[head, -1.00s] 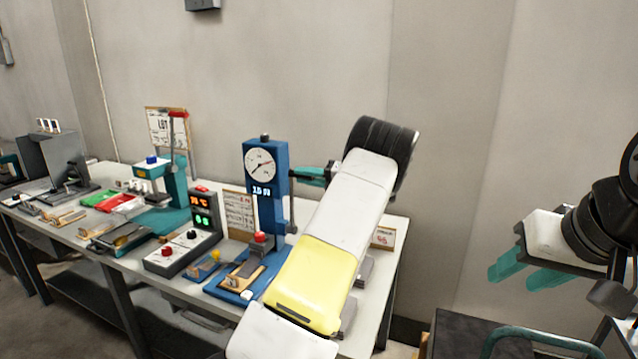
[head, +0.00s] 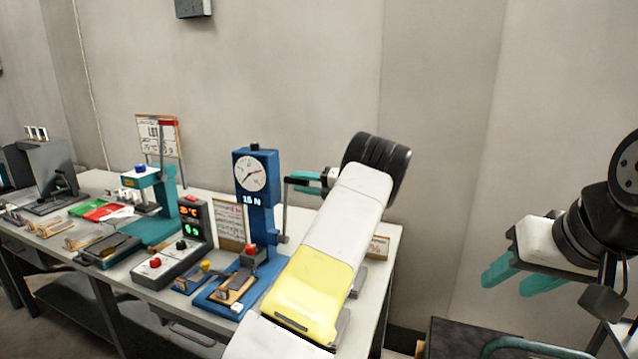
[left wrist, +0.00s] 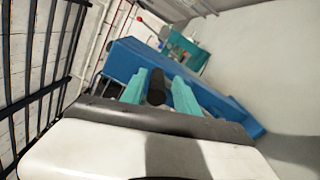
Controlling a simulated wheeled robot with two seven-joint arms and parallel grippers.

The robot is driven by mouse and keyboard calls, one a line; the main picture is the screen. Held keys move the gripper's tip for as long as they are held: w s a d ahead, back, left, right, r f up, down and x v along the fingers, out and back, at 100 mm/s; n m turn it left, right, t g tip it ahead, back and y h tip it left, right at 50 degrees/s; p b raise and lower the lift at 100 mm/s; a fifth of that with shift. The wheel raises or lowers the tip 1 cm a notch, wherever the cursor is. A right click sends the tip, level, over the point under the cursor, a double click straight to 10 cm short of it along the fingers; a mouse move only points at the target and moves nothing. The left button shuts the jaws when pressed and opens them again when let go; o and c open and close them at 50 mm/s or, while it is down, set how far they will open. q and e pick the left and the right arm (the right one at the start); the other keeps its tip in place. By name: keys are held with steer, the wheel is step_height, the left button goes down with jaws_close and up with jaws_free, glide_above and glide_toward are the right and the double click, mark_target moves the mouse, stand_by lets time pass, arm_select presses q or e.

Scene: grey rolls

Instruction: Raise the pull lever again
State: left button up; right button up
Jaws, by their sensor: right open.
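The blue press (head: 256,215) with a round dial and a lit readout stands at the back of the bench; its blue body also shows in the left wrist view (left wrist: 215,98). Its pull lever (head: 284,212) is a grey bar on the right side, standing about upright, with a dark handle at the top. My left gripper (head: 306,183) is at this handle. In the left wrist view the black handle (left wrist: 156,88) lies between the two teal fingers; whether they press on it is unclear. My right gripper (head: 515,278) is open and empty, far right, away from the bench.
A control box (head: 185,250) with lit digits stands left of the press. A teal press with a red-tipped lever (head: 168,180) stands further left. My left arm hides part of the bench's right end. A dark cart (head: 450,340) stands below my right gripper.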

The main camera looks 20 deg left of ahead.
arm_select(q)
steer(key=shift+s, duration=0.1)
steer(key=d, duration=0.7)
steer(key=shift+s+d, duration=0.25)
steer(key=shift+d, duration=0.05)
steer(key=shift+d, duration=0.1)
